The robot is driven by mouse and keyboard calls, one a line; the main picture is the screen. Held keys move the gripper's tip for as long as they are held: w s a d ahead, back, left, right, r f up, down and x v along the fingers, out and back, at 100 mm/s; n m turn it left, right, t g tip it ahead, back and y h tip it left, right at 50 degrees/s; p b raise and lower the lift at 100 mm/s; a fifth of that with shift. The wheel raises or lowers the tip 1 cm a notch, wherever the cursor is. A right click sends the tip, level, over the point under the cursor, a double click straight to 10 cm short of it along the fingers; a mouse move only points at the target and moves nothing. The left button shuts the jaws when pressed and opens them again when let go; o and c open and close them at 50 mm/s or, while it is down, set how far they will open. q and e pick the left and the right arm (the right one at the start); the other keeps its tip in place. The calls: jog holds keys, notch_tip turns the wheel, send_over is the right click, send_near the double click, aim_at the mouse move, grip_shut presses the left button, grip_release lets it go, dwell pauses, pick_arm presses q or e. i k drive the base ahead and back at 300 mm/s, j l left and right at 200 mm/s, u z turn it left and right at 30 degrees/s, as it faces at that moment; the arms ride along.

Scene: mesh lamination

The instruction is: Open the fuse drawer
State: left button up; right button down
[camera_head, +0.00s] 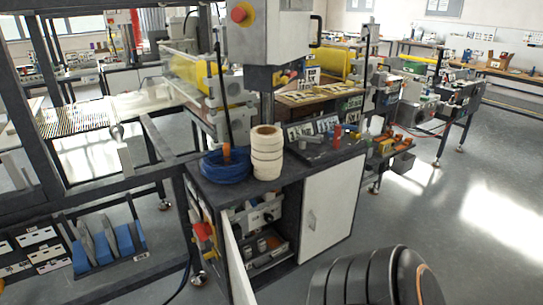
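A dark cabinet (280,185) stands in the middle of the head view. Its left door (238,262) is swung open toward me and shows nearly edge-on. In the opening is a grey unit with a dark round knob (268,216). Below it is a low tray-like compartment (268,258) holding small cylindrical items; I cannot tell for sure whether this is the fuse drawer or how far out it is. The open door hides part of the inside. The right door (328,208) is shut. Neither of my grippers is in view; a dark rounded link of my arm shows at the bottom.
On the cabinet top are a blue coil (225,165), a stack of cream rolls (266,153) and a dark tray of tools (325,145). A control box with a red button (240,14) hangs above. A dark frame (90,190) stands left. The floor at right is clear.

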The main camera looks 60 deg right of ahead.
aim_at(276, 245)
jog(key=k+l, duration=0.1)
jog(key=l, duration=0.35)
jog(key=k+l, duration=0.15)
jog(key=l, duration=0.3)
jog(key=k+l, duration=0.1)
jog(key=l, duration=0.4)
jog(key=k+l, duration=0.1)
jog(key=l, duration=0.35)
